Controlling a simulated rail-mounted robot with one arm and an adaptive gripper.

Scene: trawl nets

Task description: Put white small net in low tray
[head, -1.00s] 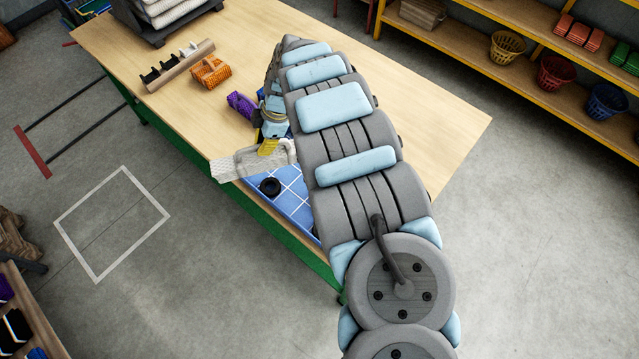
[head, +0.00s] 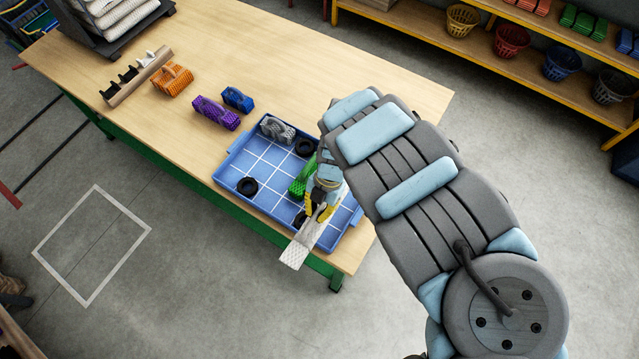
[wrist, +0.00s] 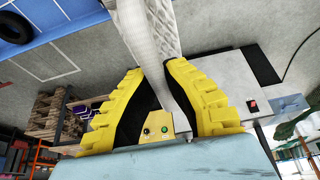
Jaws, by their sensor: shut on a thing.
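My gripper (head: 322,212) is shut on the white small net (head: 298,252), a flat pale mesh piece, at the right front of the low tray. In the wrist view the net (wrist: 152,38) is pinched between the yellow fingers (wrist: 165,100). In the head view it slants down past the tray's front edge; whether it touches the rim I cannot tell. The low blue tray (head: 270,160) has a white grid and lies on the table. It holds a grey net (head: 277,130), a green net (head: 303,178) and black rings (head: 247,186). My gripper covers part of its right end.
Purple (head: 215,112), blue (head: 238,99) and orange (head: 172,79) net bundles lie on the wooden table (head: 290,50) left of and behind the tray. A rack with black hooks (head: 137,77) is farther left. The tray's left-middle cells look clear.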

